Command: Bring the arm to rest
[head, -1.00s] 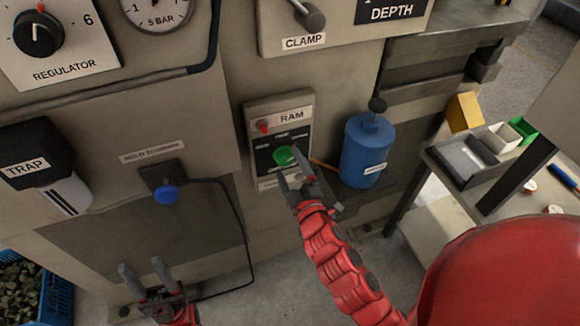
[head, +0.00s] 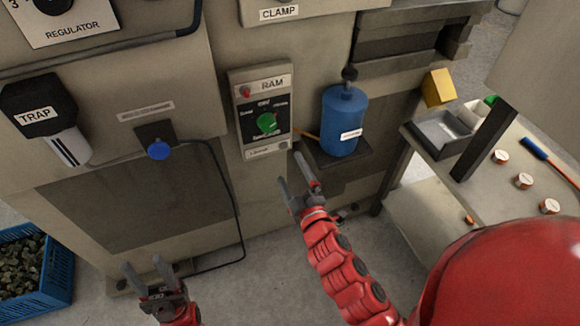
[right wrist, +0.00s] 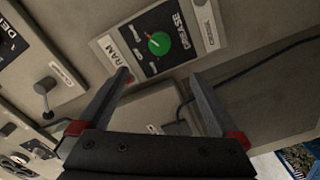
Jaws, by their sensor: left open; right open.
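My right gripper (head: 296,186) is open and empty in the head view, in front of the machine, below the RAM panel (head: 262,134). The panel has a green knob (head: 266,123) and a small red light. In the right wrist view the open jaws (right wrist: 162,80) point towards the machine face, and the green knob (right wrist: 158,43) shows beyond them, apart from the fingers. My left gripper (head: 145,270) is open and empty at the lower left of the head view, near the floor in front of the machine.
A blue bottle (head: 343,121) stands on a small ledge right of the panel. A blue button (head: 158,149) with a hanging cable is at left. A blue crate of dark scrap (head: 48,289) stands at lower left.

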